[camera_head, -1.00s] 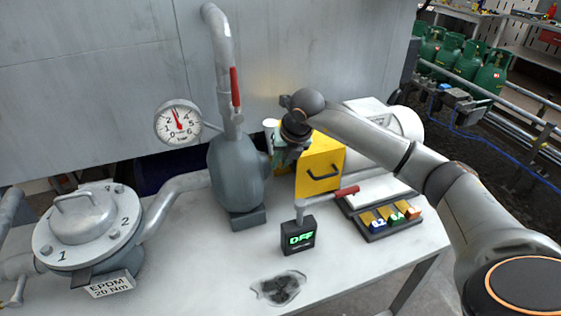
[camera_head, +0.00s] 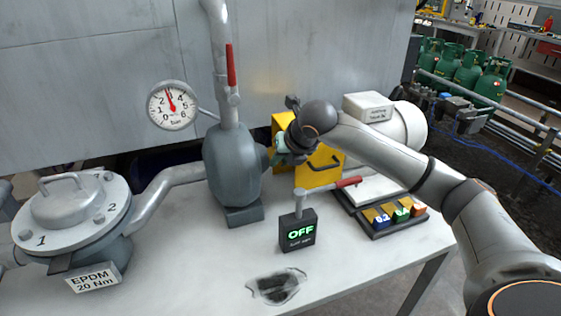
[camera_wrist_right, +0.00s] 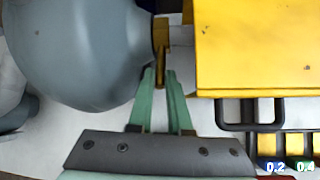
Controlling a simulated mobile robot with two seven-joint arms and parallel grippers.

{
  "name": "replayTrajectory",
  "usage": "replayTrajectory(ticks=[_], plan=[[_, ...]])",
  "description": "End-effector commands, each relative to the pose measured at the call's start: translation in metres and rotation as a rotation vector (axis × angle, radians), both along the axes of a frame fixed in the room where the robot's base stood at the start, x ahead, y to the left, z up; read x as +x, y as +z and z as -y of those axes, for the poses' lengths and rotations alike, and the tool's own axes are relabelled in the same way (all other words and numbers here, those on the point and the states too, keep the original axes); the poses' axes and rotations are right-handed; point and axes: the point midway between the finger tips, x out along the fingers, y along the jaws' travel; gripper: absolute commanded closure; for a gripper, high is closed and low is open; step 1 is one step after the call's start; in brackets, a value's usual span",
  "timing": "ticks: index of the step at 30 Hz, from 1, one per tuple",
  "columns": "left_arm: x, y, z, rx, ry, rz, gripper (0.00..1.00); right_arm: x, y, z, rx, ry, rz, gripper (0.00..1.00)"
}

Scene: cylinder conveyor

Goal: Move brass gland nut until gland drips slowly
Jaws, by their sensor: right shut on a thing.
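The brass gland nut (camera_wrist_right: 161,36) shows in the right wrist view between the grey pump body and the yellow box. My right gripper (camera_wrist_right: 160,76) has its green fingers closed on the nut's lower part. In the head view my right gripper (camera_head: 274,156) is beside the grey pump body (camera_head: 232,165) and hides the nut. No drip can be made out. My left gripper is not in view.
The yellow box (camera_head: 318,172) stands close to the right of my gripper. A pressure gauge (camera_head: 172,105) and a small display reading OFF (camera_head: 298,231) are nearby. A dark wet patch (camera_head: 275,287) lies on the bench.

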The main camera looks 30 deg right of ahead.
Motion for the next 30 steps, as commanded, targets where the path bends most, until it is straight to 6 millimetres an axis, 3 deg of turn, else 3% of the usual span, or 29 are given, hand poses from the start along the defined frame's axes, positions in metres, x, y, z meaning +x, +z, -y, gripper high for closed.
replayTrajectory(ticks=[4, 14, 30], plan=[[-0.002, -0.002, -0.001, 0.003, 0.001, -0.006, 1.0, 0.0, 0.001, 0.001, 0.0, -0.001, 0.002, 0.7], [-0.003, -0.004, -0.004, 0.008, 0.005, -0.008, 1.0, -0.003, 0.005, 0.0, 0.0, -0.001, 0.002, 0.7], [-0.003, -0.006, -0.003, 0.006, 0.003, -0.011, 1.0, -0.065, 0.086, -0.004, -0.001, -0.002, 0.004, 0.7]])
